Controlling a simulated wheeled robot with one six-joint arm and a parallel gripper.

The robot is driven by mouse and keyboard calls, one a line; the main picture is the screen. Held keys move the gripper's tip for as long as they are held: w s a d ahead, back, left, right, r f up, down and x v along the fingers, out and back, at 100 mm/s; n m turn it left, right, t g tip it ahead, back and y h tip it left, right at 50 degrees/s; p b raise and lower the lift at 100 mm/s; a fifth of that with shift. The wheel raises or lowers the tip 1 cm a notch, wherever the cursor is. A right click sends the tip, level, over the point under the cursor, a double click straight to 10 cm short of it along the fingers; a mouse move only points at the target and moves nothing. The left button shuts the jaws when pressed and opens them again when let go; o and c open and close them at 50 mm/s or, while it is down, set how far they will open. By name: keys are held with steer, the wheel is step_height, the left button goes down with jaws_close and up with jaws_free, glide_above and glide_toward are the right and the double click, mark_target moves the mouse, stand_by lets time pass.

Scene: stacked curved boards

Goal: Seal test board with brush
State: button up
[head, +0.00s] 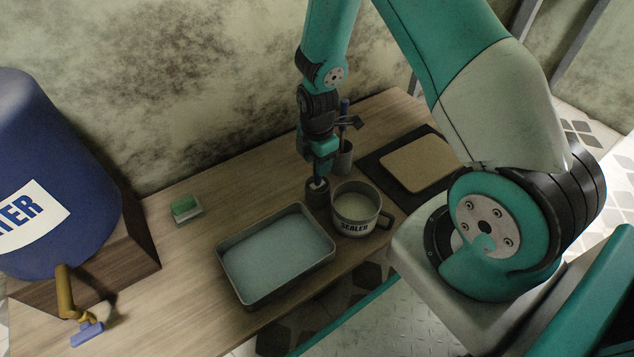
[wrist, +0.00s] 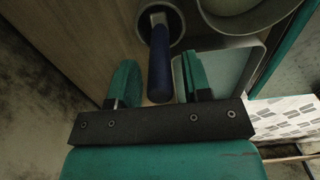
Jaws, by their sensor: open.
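My gripper (head: 319,166) points down over a small dark holder (head: 317,193) beside the sealer pot. In the wrist view its two teal fingers (wrist: 159,72) are open, one on each side of a blue brush handle (wrist: 160,60). The handle rises from a round holder (wrist: 172,12), and gaps show between it and the fingers. The brush's bristles are hidden. The pot marked SEALER (head: 356,211) is a grey mug. The tan test board (head: 417,164) lies on a dark mat (head: 375,170) at the right.
A metal tray (head: 222,262) with pale blue liquid sits in front of the holder. A green sponge (head: 185,208) lies at the left. A blue water barrel (head: 62,170) with a tap stands on a wooden block at far left. The wall is close behind the table.

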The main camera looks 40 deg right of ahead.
jaws_close()
steer(key=shift+r+p, duration=2.5)
steer(key=shift+r, duration=0.05)
